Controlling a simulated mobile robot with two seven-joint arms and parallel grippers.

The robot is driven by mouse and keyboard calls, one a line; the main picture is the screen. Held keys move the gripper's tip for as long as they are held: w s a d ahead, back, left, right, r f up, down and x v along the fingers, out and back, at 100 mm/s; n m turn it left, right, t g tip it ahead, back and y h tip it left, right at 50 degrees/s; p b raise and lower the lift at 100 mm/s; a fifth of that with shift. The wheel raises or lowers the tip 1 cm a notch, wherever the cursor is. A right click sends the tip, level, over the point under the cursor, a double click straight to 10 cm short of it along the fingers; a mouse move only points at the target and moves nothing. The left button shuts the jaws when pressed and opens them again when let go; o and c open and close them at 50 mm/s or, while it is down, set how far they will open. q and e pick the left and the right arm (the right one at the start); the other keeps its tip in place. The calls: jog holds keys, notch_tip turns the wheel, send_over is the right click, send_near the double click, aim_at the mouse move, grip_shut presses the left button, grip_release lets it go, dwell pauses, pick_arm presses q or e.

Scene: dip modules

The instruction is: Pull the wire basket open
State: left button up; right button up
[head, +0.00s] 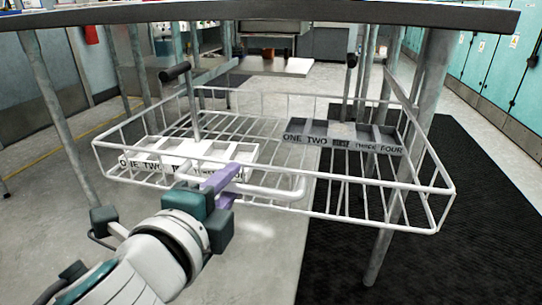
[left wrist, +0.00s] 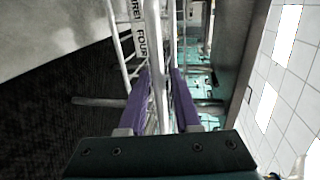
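The white wire basket (head: 432,229) hangs under a dark tabletop, with its front side toward me. A white bar handle (head: 275,192) sticks out from its front. My left gripper (head: 222,180), with purple fingers, is at the left part of this handle. In the left wrist view the two fingers (left wrist: 160,85) stand apart on either side of white bars of the basket, with a gap visible between them. Whether a finger touches the handle cannot be told. My right gripper is not in view.
Inside the basket are a white tray (head: 205,150) and a grey tray (head: 345,137) with labelled compartments. The dark tabletop (head: 290,13) spans above, on grey metal legs (head: 412,130). A black mat (head: 480,190) covers the floor at right.

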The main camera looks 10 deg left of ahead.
pick_arm(q)
jog(key=shift+o, duration=1)
jog(key=p+v, duration=0.2)
jog(key=v, duration=0.8)
